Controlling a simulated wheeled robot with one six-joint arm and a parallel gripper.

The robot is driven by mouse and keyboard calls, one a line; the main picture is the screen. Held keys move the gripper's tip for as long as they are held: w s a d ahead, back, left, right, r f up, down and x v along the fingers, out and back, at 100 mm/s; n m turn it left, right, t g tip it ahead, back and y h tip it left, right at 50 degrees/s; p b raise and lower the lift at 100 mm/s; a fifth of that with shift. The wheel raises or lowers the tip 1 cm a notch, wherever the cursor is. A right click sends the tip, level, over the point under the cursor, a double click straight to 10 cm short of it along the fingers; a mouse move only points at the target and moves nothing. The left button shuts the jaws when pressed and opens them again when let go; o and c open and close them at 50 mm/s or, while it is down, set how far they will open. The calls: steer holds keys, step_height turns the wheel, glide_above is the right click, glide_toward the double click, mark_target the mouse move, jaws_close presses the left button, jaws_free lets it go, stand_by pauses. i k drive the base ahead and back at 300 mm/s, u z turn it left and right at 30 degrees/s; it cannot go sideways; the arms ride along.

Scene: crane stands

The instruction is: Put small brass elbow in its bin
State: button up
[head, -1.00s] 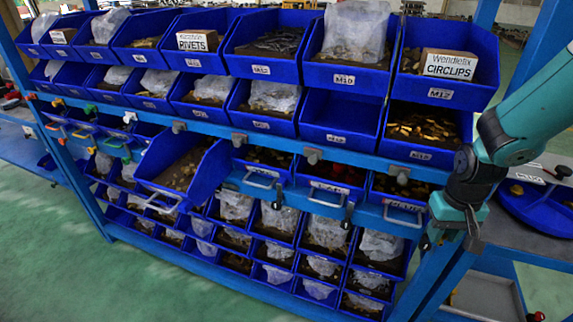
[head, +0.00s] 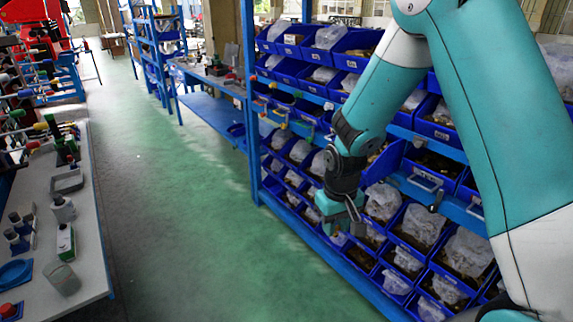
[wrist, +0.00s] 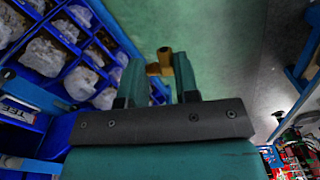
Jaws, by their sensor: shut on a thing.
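The small brass elbow (wrist: 160,66) shows in the wrist view at the fingertips of my gripper (wrist: 158,75). My gripper is shut on it, with the elbow sticking out past the tips over the green floor. In the head view my gripper (head: 343,222) hangs pointing down in front of the lower rows of blue bins (head: 382,203). The elbow cannot be made out there. My arm covers part of the rack, and I cannot tell which bin is the elbow's own.
The blue rack (head: 252,120) of bins fills the right side, many holding clear bags. A workbench (head: 75,225) with tools stands at the left. The green floor (head: 190,200) between them is clear. Further benches (head: 215,75) stand at the back.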

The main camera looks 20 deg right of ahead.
mark_target(371, 164)
steer(key=u, duration=0.5)
steer(key=k, duration=0.5)
steer(key=z, duration=1.15)
steer(key=i, duration=0.95)
